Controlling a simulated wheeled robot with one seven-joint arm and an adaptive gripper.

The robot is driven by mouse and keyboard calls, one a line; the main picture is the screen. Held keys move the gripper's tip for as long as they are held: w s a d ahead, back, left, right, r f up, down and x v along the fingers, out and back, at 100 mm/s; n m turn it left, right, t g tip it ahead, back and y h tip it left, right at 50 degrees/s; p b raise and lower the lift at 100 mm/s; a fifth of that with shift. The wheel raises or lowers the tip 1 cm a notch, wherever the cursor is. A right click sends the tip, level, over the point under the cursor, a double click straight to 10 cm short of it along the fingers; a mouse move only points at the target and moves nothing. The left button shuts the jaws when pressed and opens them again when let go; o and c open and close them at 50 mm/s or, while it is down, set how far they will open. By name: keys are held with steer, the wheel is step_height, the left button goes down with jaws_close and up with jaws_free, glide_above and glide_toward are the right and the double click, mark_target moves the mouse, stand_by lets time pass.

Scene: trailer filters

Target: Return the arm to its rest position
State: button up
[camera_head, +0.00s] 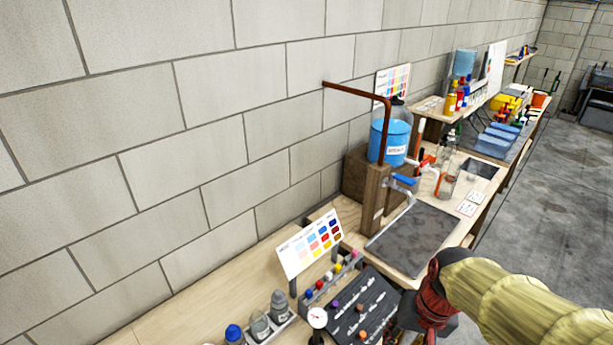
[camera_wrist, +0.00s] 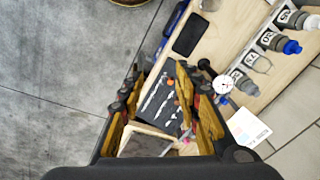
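My arm (camera_head: 520,300), in a yellowish sleeve with a dark red joint, reaches in from the lower right in the head view. Its end is over the near edge of the wooden bench. In the wrist view my gripper (camera_wrist: 161,78) points down, its two ochre-padded fingers spread apart. It is open and no held object shows between them. Below and between the fingers is a dark tray (camera_wrist: 160,104) with white markings and small coloured knobs. The same dark tray (camera_head: 352,318) shows beside my arm's end in the head view. I cannot tell the height between them.
A colour-chart card (camera_head: 310,243), a rack of bottles (camera_head: 262,326) and a dial gauge (camera_head: 318,318) stand nearby on the bench. A blue-filled jar (camera_head: 391,140) with a copper pipe (camera_head: 357,91) stands beyond. Concrete floor (camera_head: 560,190) is open to the right.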

steer(key=s+r+n+t+h+b, duration=0.1)
steer(key=s+r+n+t+b, duration=0.1)
steer(key=s+r, duration=0.4)
step_height(320, 180, up, 2)
steer(key=shift+a+r+n+t+b, duration=0.1)
steer(key=shift+a+n+t+b, duration=0.35)
steer(key=shift+t, duration=0.75)
steer(key=shift+a, duration=0.15)
stand_by(0.7)
